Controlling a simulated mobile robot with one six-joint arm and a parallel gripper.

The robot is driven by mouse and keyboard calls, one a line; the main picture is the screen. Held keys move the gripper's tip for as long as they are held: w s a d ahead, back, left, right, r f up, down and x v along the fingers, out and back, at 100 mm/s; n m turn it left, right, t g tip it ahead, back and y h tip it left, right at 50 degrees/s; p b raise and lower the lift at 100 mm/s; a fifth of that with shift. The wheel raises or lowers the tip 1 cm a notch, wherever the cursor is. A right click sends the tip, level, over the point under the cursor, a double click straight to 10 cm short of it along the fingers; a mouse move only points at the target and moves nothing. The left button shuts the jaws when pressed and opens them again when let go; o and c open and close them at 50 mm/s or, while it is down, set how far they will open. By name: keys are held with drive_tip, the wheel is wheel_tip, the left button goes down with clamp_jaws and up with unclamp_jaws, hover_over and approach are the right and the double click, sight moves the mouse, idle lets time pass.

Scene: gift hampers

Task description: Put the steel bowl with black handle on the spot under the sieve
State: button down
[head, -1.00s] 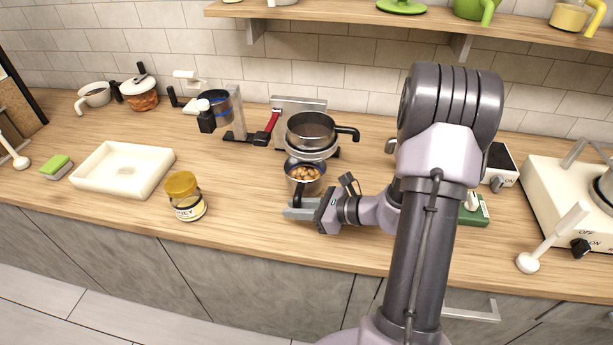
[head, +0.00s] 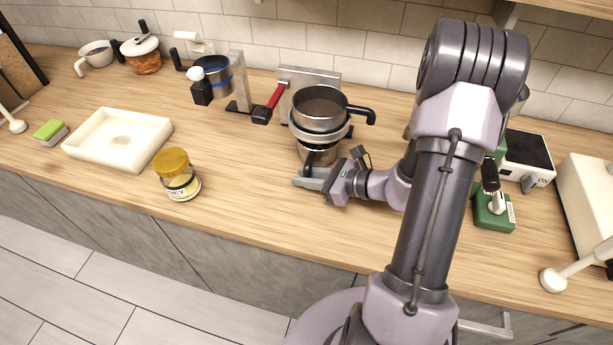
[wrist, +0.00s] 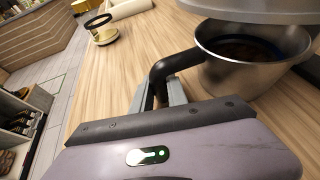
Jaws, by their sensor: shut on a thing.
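The steel bowl with black handle (head: 324,157) is at the front of a metal stand, below the round steel vessel that I take for the sieve (head: 320,112). In the wrist view the bowl (wrist: 240,78) looks upright, with dark contents, and the sieve's grey underside (wrist: 255,8) overhangs its far part. My gripper (head: 310,178) is shut on the bowl's black handle, which runs between the fingers (wrist: 158,98) in the wrist view. The spot under the sieve is hidden by the bowl. I cannot tell whether the bowl touches the counter.
A honey jar (head: 178,176) and a white tray (head: 112,143) stand left on the wooden counter (head: 235,190). A red-handled part (head: 272,100) and a blue-banded cup (head: 213,75) are left of the sieve. A green-based device (head: 493,212) is right of my arm.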

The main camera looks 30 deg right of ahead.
drive_tip(key=shift+f, duration=0.2)
drive_tip(key=c, duration=1.3)
unclamp_jaws()
